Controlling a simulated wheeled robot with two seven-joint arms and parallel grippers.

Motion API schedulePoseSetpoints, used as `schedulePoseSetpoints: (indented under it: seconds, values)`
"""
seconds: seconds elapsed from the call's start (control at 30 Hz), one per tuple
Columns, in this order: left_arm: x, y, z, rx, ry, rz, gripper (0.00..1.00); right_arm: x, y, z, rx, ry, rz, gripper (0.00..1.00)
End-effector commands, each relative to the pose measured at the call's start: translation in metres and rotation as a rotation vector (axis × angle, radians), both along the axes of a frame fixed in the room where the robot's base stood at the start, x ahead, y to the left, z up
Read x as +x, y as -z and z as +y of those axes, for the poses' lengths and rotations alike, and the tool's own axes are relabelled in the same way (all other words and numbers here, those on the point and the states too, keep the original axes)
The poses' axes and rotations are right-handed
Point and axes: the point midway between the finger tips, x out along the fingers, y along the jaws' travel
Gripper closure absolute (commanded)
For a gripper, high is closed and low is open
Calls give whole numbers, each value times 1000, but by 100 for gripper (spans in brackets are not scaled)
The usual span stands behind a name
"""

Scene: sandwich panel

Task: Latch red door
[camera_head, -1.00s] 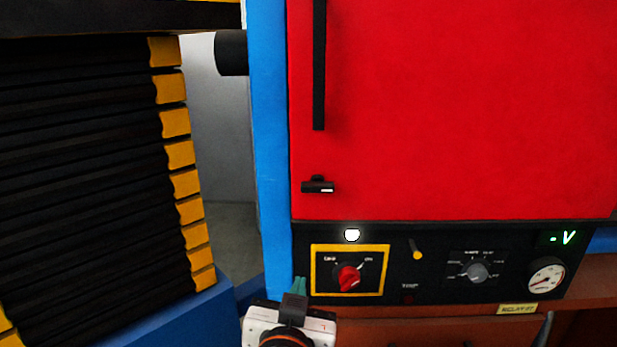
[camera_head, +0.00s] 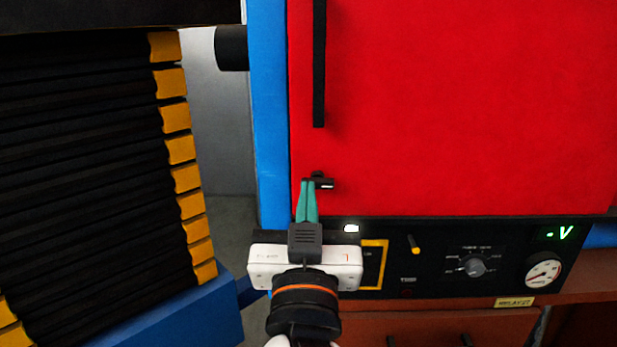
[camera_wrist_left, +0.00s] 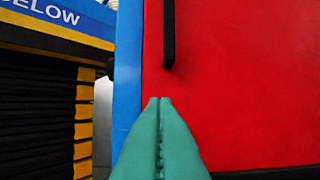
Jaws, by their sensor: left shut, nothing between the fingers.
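The red door (camera_head: 450,110) fills the upper right of the head view and looks flush with its blue frame (camera_head: 268,120). A long black handle (camera_head: 319,70) runs down its left side. Below it is a small black latch (camera_head: 324,184) near the door's lower left corner. My left gripper (camera_head: 308,183) has its green fingers pressed together and empty, with the tips at the latch's left end; I cannot tell if they touch. In the left wrist view the fingers (camera_wrist_left: 160,100) point at the door (camera_wrist_left: 240,80) and hide the latch. My right gripper is not in view.
A black control panel with a dial (camera_head: 474,267), a gauge (camera_head: 543,273) and a yellow-framed switch (camera_head: 374,265), partly hidden by my gripper, lies below the door. A stack of black slats with yellow ends (camera_head: 175,118) stands at left, above a blue base.

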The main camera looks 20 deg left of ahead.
Motion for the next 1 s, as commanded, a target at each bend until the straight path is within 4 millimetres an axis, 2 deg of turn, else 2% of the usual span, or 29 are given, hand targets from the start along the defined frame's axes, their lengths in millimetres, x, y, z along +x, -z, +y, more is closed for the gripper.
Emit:
schedulePoseSetpoints:
  seconds: [0.03,0.2,0.37,0.4,0.5,0.63,1.0]
  values:
    - [9,-9,4,4,-4,1,100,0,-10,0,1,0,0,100]
    - [43,-23,13,6,-4,1,100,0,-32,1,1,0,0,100]
    - [73,-33,22,5,-5,2,100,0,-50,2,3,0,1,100]
    - [78,-30,24,6,-5,6,100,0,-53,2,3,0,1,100]
    - [75,-7,22,5,-1,9,100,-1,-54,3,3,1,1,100]
    - [75,6,23,3,-4,5,100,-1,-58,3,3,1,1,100]
    - [74,13,22,0,-1,2,100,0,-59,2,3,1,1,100]
